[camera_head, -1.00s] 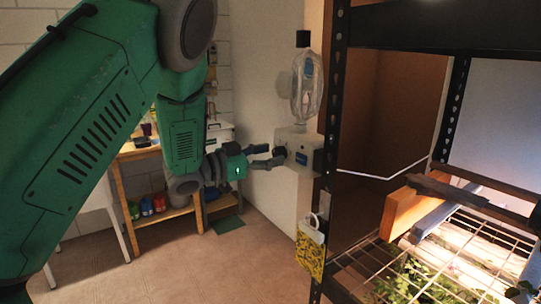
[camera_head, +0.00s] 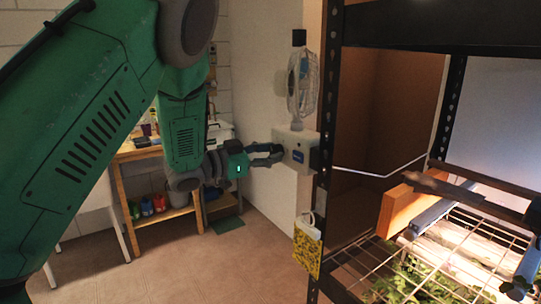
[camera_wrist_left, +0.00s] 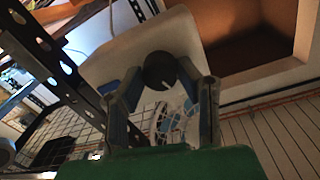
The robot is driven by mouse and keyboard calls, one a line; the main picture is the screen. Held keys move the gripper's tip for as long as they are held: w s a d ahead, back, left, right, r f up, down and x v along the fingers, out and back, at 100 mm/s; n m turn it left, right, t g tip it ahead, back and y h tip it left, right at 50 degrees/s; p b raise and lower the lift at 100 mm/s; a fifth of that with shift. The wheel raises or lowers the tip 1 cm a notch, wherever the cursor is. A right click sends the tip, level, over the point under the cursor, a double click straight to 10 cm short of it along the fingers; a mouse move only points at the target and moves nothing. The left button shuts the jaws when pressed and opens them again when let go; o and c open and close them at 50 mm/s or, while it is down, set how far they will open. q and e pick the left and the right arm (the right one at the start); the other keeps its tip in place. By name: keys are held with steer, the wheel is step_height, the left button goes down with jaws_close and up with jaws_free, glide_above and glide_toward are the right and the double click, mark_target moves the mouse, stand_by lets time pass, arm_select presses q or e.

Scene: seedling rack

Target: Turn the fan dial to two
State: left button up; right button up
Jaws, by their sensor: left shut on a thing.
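The fan (camera_head: 303,85) stands upright at the wall beyond the rack post, with a wire guard. Below it is its pale control box (camera_head: 298,148) with a small blue label. My left gripper (camera_head: 278,154) reaches the box's left face, and its fingers hide the dial in the head view. In the left wrist view the round black dial (camera_wrist_left: 159,70) sits between the two fingers of my left gripper (camera_wrist_left: 162,82), which are shut on it. A short pale mark shows on the dial. Its number setting is not readable. I cannot make out my right gripper.
A black rack post (camera_head: 328,150) stands close right of the box, with a yellow tag (camera_head: 308,246) hanging on it. Wire shelving (camera_head: 460,250) with plants and a wooden beam (camera_head: 398,208) fills the right. A wooden bench (camera_head: 122,180) stands behind my left arm. The floor between is clear.

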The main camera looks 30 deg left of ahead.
arm_select(q)
steer(key=m+b, duration=0.2)
steer(key=m, duration=0.2)
steer(key=shift+r, duration=0.15)
steer(key=shift+m+y+b, duration=0.3)
steer(key=shift+m+b, duration=1.55)
steer(key=shift+m, duration=0.45)
steer(key=o, duration=1.1)
steer(key=shift+o, duration=0.2)
steer(key=shift+w, duration=0.1)
steer(key=shift+d, duration=0.1)
